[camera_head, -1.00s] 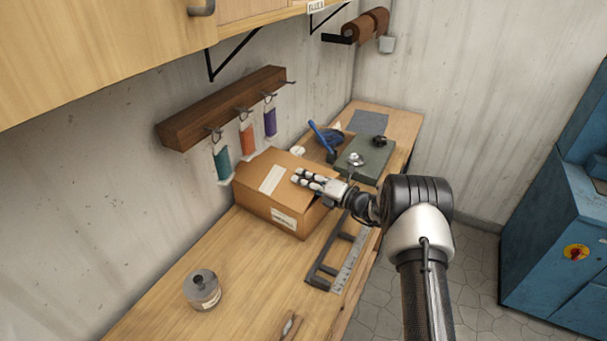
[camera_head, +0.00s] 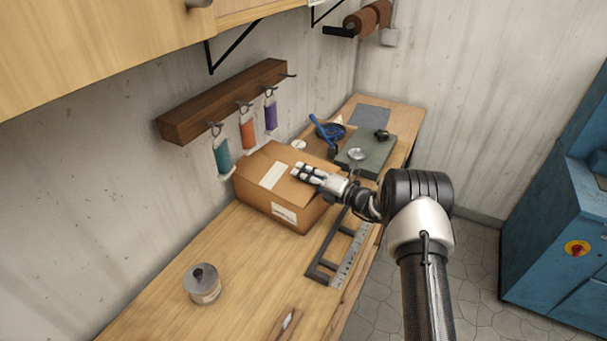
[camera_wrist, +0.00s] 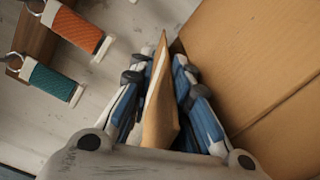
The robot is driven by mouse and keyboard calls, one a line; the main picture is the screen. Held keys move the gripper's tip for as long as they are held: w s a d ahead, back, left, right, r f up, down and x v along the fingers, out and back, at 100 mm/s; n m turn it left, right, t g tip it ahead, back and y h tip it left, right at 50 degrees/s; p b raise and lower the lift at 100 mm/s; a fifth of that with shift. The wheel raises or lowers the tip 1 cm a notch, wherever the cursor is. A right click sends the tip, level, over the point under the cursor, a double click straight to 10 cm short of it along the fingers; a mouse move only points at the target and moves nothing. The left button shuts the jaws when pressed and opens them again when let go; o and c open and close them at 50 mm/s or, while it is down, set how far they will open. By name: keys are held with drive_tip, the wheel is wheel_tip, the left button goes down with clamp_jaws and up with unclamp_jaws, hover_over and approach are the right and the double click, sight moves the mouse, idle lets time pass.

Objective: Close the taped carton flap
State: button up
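The brown cardboard carton (camera_head: 258,187) stands on the bench against the wall, with a pale tape strip (camera_head: 272,176) on its top and a white label on its front. My gripper (camera_head: 300,170) is at the right part of the carton's top. In the wrist view, a narrow brown cardboard piece with a pale edge, seemingly the flap (camera_wrist: 160,115), lies between the two blue-and-white fingers of my gripper (camera_wrist: 163,62). The fingers stand apart with the cardboard between them; whether they press on it is unclear. The carton's wide brown face (camera_wrist: 255,60) fills the right side there.
A grey-green slab (camera_head: 372,158) lies beyond. A lidded tin (camera_head: 203,285) stands at front left.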

drive_tip(key=shift+o, duration=0.3)
drive_tip(key=v, duration=1.2)
drive_tip(key=s+a+r+n+g, duration=0.6)
drive_tip(key=s+a+r+n, duration=0.1)
drive_tip(key=a+r+n, duration=0.15)
drive_tip(key=s+a+r+n+g+h+b, duration=0.1)
drive_tip(key=s+a+r+n+g+h, duration=0.15)
drive_tip(key=s+n, duration=0.4)
drive_tip(key=s+a+r+n+g+h, duration=0.1)
drive_tip(key=s+r+n+g, duration=0.1)
drive_tip(key=s+r+n, duration=0.4)
drive_tip(key=s+d+f+n+t+h+b, duration=0.1)
drive_tip(key=s+d+n+h, duration=0.4)
drive_tip(key=s+n, duration=0.4)
drive_tip(key=s+d+f+n+t+h, duration=0.1)
drive_tip(key=s+d+n+t+h, duration=0.1)
drive_tip(key=s+d+n+h, duration=0.3)
drive_tip(key=s+n, duration=0.4)
drive_tip(key=s, duration=0.4)
drive_tip(key=shift+s+b, duration=0.35)
drive_tip(key=shift+b, duration=0.05)
